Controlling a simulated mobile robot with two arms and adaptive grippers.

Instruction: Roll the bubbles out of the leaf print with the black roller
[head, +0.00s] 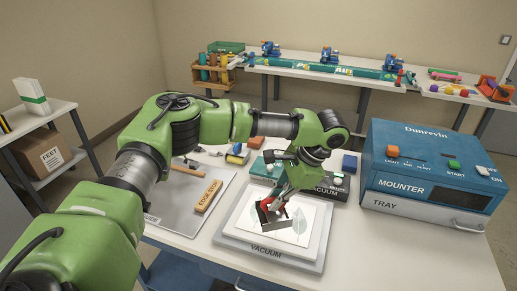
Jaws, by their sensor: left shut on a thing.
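The leaf print (301,226), a white sheet with grey-green leaf shapes, lies on the grey vacuum board (233,238) at the front middle of the table. My left gripper (276,203) points down over the sheet and is shut on the black roller (271,221), which has red parts at its frame. The roller is over the middle of the print and looks to be touching it, though contact is hard to tell. The gripper and roller hide part of the leaves, and no bubbles can be made out. My right gripper is not in view.
A blue mounter (432,165) with a tray drawer stands to the right. A grey board (180,203) with a wooden edge stop (208,195) lies to the left. Small coloured blocks and a vacuum control box (337,190) stand behind the print. The front right tabletop is clear.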

